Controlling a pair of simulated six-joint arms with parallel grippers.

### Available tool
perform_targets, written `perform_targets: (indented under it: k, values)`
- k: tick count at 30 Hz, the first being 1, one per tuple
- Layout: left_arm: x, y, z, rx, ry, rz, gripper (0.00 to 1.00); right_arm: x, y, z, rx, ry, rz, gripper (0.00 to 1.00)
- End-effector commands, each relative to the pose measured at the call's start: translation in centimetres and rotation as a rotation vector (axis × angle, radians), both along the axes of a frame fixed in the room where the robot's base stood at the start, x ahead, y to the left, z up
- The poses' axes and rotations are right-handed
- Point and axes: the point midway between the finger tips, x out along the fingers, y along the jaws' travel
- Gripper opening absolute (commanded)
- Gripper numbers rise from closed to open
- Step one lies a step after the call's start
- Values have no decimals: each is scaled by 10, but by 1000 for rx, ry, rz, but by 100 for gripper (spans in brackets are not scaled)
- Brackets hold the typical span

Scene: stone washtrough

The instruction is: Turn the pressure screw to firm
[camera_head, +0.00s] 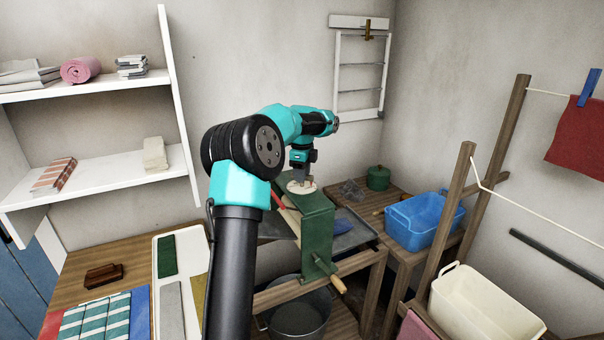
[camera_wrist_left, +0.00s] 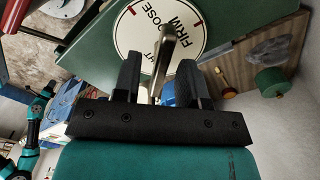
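A green mangle frame (camera_head: 318,232) stands on a wooden stand, with a round pale dial (camera_head: 293,188) on its top. In the left wrist view the dial (camera_wrist_left: 190,48) carries the words LOOSE and FIRM, a partly hidden word ending in HT, and red marks. The pressure screw's upright metal bar (camera_wrist_left: 155,50) rises over the dial. My left gripper (camera_head: 301,172) points down at the screw. In the left wrist view its fingers (camera_wrist_left: 158,82) stand on either side of the bar, with gaps showing. The bar hides part of the lettering. My right gripper is not seen.
A crank with a wooden handle (camera_head: 338,284) is low on the mangle's front. A metal bucket (camera_head: 298,322) sits below. A blue tub (camera_head: 424,222) and a green lidded pot (camera_head: 378,178) are to the right. A white tray (camera_head: 160,300) lies left of my arm.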

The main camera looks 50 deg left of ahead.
Motion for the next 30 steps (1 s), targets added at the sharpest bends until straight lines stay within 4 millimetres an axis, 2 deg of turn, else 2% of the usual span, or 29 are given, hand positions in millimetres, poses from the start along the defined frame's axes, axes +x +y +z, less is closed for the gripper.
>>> perform_targets:
  k: [3,15,30]
  values:
    - [0,0,0,0,0,0,38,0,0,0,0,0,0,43]
    - [0,0,0,0,0,0,0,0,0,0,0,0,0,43]
    - [0,0,0,0,1,46,0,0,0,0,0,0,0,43]
